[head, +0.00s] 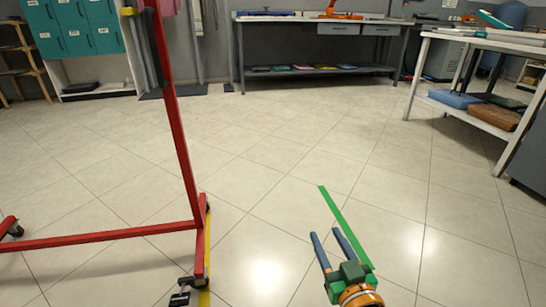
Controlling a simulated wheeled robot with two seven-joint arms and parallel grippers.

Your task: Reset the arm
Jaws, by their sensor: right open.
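My right gripper (328,240) is in the head view at the lower middle right, over the tiled floor. Its two blue-grey fingers stand apart and hold nothing. A green body and an orange ring on my right arm show below the fingers. My left gripper is not in the head view.
A red wheeled rack (176,120) stands at the left, its base bar near the floor. A yellow strip (206,250) and a green strip (345,228) lie on the floor. A dark workbench (310,20) and a white table (490,40) stand behind. The middle floor is clear.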

